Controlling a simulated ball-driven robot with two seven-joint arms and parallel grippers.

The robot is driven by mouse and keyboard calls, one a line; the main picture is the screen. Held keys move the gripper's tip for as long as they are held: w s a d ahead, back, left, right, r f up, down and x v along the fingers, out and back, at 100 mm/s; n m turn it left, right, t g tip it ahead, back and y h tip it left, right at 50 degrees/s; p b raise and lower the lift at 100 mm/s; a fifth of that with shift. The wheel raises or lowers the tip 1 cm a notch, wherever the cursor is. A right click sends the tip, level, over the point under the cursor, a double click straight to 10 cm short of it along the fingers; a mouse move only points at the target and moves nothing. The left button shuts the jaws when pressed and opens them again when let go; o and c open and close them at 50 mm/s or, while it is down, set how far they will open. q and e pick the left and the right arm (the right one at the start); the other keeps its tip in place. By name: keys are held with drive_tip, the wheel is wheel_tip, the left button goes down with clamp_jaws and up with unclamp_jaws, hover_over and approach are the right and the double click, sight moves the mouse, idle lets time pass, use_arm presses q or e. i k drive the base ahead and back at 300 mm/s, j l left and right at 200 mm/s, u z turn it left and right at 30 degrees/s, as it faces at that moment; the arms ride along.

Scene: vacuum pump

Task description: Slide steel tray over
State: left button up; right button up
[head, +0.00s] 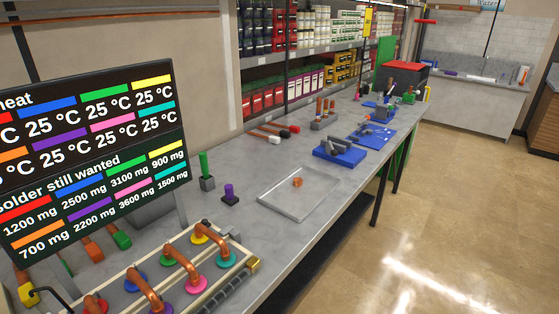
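A flat steel tray (280,203) with a thin raised rim lies on the grey workbench, right of the picture's middle and close to the bench's front edge. A small orange-brown block (297,182) sits inside it, towards the far side. Nothing touches the tray from outside. Neither of my grippers shows in the head view.
A purple-topped block (230,194) and a green-handled block (206,170) stand left of the tray. A blue fixture (340,152) lies beyond it. A frame with copper pipes (170,268) and a display board (95,150) are near left. The grey bench (262,240) is bare before the tray.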

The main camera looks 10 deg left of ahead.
sight(301, 190)
drive_tip(key=i+l+u, duration=0.15)
drive_tip(key=l, duration=0.35)
drive_tip(key=i+l+u, duration=0.1)
drive_tip(key=l, duration=0.45)
drive_tip(key=i+l+u, duration=0.15)
drive_tip(key=l, duration=0.35)
drive_tip(key=i+l+u, duration=0.15)
drive_tip(key=l, duration=0.4)
drive_tip(key=i+l+u, duration=0.1)
drive_tip(key=l, duration=0.45)
